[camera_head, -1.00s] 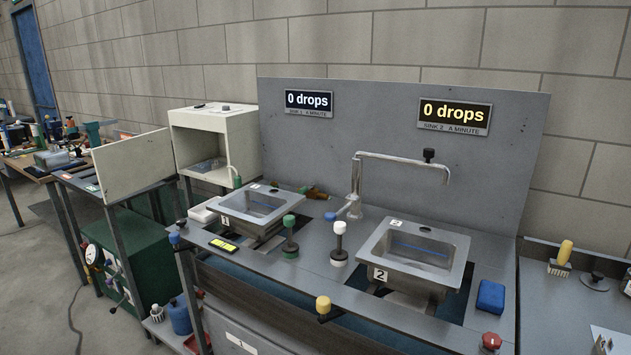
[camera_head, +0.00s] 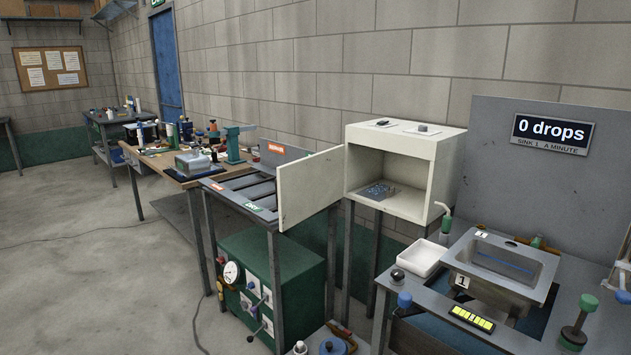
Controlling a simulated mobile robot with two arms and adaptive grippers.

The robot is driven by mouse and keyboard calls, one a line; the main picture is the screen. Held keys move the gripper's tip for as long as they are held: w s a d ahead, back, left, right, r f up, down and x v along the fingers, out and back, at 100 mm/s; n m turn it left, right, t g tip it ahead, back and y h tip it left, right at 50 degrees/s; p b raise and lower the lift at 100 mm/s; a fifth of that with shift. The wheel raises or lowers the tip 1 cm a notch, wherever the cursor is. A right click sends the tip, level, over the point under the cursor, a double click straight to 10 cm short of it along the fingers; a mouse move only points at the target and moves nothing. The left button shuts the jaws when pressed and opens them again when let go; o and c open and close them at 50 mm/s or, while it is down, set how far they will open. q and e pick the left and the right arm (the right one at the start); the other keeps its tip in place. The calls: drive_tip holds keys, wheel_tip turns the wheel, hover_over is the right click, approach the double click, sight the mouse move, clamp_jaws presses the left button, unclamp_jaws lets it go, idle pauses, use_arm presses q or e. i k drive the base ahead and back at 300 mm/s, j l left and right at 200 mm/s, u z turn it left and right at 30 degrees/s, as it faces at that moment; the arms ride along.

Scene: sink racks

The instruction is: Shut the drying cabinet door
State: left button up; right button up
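The drying cabinet (camera_head: 437,152) is a cream box on dark legs, standing left of the sink bench. Its front is open, and a small grey item (camera_head: 378,190) lies on its floor inside. The cabinet door (camera_head: 310,187) is a flat cream panel. It stands swung wide open to the left of the cabinet, beside the rack table. Neither of my grippers shows in the view.
A rack table (camera_head: 243,193) stands behind and left of the door. A green unit with a gauge (camera_head: 270,268) is below it. Sink 1 (camera_head: 500,262) and a white tray (camera_head: 421,257) are at the right. Bare floor (camera_head: 90,280) lies open at the left.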

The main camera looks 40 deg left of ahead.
sight(305, 187)
drive_tip(key=j+z, duration=0.1)
drive_tip(key=j, duration=1.35)
drive_tip(key=k+j+z, duration=0.15)
drive_tip(key=j, duration=1.35)
